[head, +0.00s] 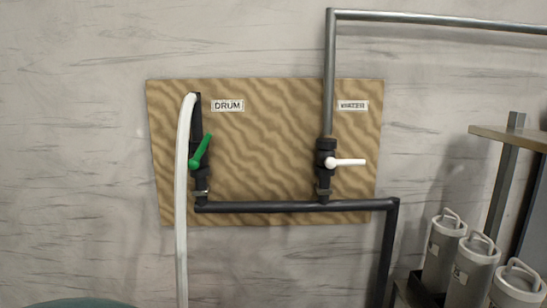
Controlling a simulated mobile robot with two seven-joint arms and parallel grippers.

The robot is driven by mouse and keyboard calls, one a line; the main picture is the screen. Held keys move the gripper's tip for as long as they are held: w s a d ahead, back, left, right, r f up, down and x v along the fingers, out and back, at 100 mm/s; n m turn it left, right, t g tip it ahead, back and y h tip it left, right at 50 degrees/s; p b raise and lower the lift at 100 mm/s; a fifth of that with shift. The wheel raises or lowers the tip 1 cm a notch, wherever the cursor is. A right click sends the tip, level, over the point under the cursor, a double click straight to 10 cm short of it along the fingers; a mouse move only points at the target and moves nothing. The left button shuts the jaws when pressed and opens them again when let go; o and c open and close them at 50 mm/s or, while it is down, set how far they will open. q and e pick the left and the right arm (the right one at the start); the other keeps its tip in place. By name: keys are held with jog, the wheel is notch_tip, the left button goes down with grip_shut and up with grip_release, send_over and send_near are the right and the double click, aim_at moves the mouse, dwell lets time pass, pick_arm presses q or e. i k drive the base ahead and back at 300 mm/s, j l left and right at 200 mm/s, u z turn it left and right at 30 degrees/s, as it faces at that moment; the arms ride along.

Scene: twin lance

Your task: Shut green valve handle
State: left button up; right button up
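The green valve handle (202,149) sits on the dark valve at the left of the sand-patterned board (270,150), below the DRUM label (227,105). It is tilted, its free end pointing up and slightly right, closer to upright than to level. A white valve handle (348,162) on the right valve points level to the right. Neither of my grippers shows in the head view.
A pale hose (181,200) hangs down just left of the green handle. Dark pipe (290,207) runs along the board's lower edge. At the right stand grey canisters (474,265) and a shelf (512,135). A teal rounded shape (70,303) shows at the bottom left.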

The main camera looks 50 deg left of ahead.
aim_at(193, 163)
jog(key=u, duration=2)
